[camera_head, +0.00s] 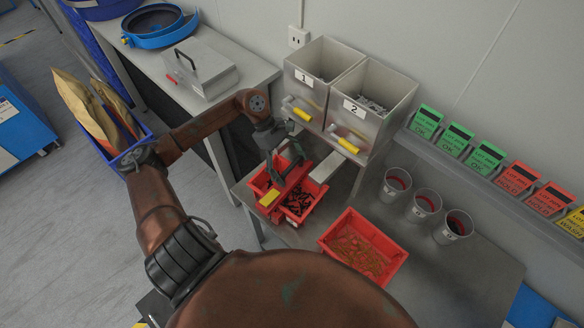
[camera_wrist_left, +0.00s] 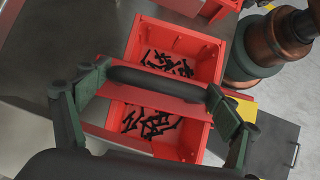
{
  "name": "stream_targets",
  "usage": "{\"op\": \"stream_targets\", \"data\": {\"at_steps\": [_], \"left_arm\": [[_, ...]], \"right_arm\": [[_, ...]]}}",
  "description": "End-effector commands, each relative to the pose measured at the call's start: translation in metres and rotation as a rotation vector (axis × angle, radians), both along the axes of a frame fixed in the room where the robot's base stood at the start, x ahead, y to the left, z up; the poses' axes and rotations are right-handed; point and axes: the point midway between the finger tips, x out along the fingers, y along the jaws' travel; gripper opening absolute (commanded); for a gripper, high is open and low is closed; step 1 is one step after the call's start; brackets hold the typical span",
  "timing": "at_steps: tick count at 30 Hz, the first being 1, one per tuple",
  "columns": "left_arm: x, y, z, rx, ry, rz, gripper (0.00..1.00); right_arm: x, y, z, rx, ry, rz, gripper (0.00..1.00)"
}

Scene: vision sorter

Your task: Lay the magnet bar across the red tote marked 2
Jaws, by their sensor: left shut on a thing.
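The red tote (camera_head: 318,203) holding black screw-like parts stands on the grey bench; it fills the middle of the left wrist view (camera_wrist_left: 205,48). No number is readable on it. The magnet bar (camera_head: 290,185) is red with a black handle, and a yellow patch shows at its near end. It spans the tote's middle, also in the left wrist view (camera_wrist_left: 190,108); whether it touches the rims I cannot tell. My left gripper (camera_head: 283,171) is over the tote, its fingers shut on the handle (camera_wrist_left: 155,81). My right gripper is not in view.
A second red tote (camera_head: 398,262) with brass-coloured parts stands to the right. Grey bins marked 1 (camera_head: 322,58) and 2 (camera_head: 390,112) stand behind. Several cups, one here (camera_head: 424,206), line the bench's back. A grey case (camera_head: 200,70) sits on the left bench.

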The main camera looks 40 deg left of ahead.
Motion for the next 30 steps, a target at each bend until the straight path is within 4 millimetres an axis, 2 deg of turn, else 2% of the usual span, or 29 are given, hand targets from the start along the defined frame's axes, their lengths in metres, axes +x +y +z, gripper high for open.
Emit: {"op": "stream_targets", "data": {"at_steps": [7,17,23,30], "left_arm": [[0.0,0.0,0.001,-0.001,-0.001,0.0,1.0],[0.0,0.001,0.001,0.002,0.001,0.0,1.0],[0.001,0.001,0.026,0.003,-0.003,-0.001,1.0],[0.001,0.001,0.072,0.003,-0.003,-0.001,1.0]], "right_arm": [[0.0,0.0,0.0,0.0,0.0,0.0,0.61],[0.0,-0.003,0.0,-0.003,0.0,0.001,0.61],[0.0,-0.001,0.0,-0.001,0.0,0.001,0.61],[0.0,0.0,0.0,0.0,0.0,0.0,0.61]]}}
